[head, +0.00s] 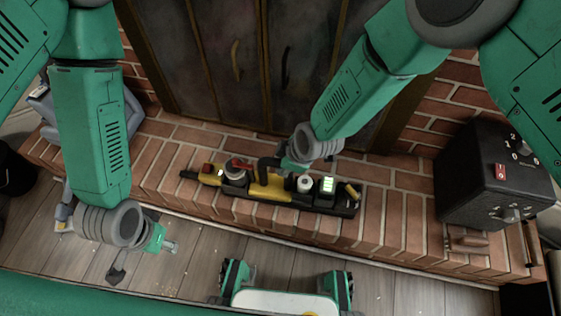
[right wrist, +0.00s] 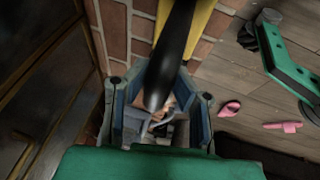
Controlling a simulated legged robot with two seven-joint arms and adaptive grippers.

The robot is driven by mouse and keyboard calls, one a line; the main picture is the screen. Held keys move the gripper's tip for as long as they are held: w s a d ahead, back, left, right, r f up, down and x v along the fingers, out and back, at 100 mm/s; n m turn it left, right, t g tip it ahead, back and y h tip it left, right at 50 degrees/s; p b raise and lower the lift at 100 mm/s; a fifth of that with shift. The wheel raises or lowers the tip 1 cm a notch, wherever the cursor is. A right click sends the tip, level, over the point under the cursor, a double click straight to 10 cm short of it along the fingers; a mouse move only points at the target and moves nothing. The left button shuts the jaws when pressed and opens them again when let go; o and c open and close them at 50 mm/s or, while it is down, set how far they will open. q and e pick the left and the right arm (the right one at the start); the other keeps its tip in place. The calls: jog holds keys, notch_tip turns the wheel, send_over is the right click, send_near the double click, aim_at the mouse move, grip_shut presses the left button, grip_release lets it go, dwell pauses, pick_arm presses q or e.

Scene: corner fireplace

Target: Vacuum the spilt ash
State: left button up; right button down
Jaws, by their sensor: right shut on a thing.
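A long yellow and black vacuum (head: 268,187) lies on the brick hearth in front of the fireplace doors. My right gripper (head: 290,164) is at its dark handle. In the right wrist view my right gripper (right wrist: 158,112) is shut around a black handle (right wrist: 175,60), with the yellow body (right wrist: 199,30) beyond. My left gripper (head: 170,246) hangs over the wooden floor, left of the vacuum and apart from it. Its finger gap is not clear. Small pale specks show on the floor (head: 168,288); I cannot tell for certain that they are ash.
Dark fireplace doors (head: 262,65) stand behind the hearth (head: 398,215). A black box with a red switch (head: 490,178) stands at its right end. A dark flat tool (head: 117,268) is near my left gripper. Pink pieces (right wrist: 229,110) lie on the floor in the wrist view.

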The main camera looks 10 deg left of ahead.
jog(key=shift+s+d+r+p, duration=0.15)
jog(key=shift+d+p, duration=0.35)
jog(key=shift+d, duration=1.05)
jog(key=shift+s+d+f+p, duration=0.1)
jog(key=shift+d+p, duration=0.4)
jog(key=shift+d, duration=1)
jog(key=shift+s+d+p, duration=0.15)
jog(key=shift+d+p, duration=0.2)
jog(key=shift+d, duration=1.05)
jog(key=shift+s+d+p, duration=0.15)
jog(key=shift+d+p, duration=0.2)
jog(key=shift+d, duration=1)
notch_tip(320, 180, up, 6)
jog(key=p, duration=0.5)
jog(key=shift+r, duration=0.15)
jog(key=shift+r+p, duration=0.25)
jog(key=shift+p, duration=0.05)
